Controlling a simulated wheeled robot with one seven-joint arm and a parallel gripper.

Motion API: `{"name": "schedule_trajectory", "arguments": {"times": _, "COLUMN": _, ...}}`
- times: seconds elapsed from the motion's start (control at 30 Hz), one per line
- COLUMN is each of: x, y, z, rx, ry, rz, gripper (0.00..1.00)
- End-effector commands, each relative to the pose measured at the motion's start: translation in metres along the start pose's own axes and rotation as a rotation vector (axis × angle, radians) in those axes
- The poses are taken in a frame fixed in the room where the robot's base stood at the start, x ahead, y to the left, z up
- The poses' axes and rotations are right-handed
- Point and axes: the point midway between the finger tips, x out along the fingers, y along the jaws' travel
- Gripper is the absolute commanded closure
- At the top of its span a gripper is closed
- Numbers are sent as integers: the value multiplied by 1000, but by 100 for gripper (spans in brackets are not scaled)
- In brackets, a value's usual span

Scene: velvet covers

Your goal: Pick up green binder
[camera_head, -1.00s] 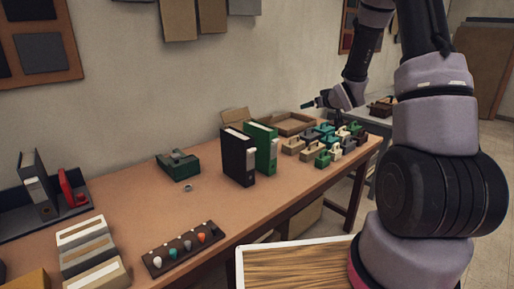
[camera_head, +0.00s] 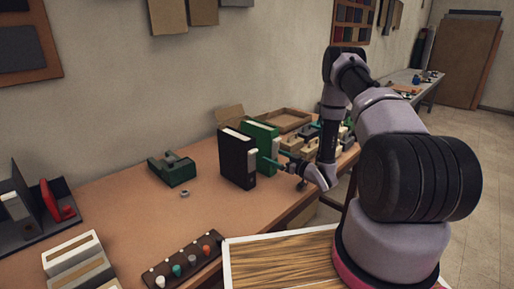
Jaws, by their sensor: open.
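The green binder (camera_head: 262,138) stands upright on the brown table, with its white pages showing on top. A black binder (camera_head: 237,160) stands upright just to its left and in front. My gripper (camera_head: 273,163) is at the right side of the binders, with its teal fingertips pointing left at the green binder's near edge. The gripper is open. I cannot tell whether the fingers touch the binder or are apart from it. My wrist and forearm come in from the right and hide part of the blocks behind.
A green tape dispenser (camera_head: 172,169) and a small ring (camera_head: 185,193) lie left of the binders. Several small handled boxes (camera_head: 292,140) and a cardboard tray (camera_head: 284,119) are behind and right. A peg rack (camera_head: 182,264) lies at the front. The table (camera_head: 130,207) has bare room centre-left.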

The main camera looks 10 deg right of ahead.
Motion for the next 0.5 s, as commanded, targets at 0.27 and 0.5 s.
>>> {"name": "schedule_trajectory", "arguments": {"times": 0.27, "x": 26, "y": 1, "z": 0, "rx": -2, "ry": -1, "rz": 1, "gripper": 0}}
{"name": "schedule_trajectory", "arguments": {"times": 0.5, "x": 62, "y": 0, "z": 0, "rx": -3, "ry": -1, "rz": -1, "gripper": 0}}
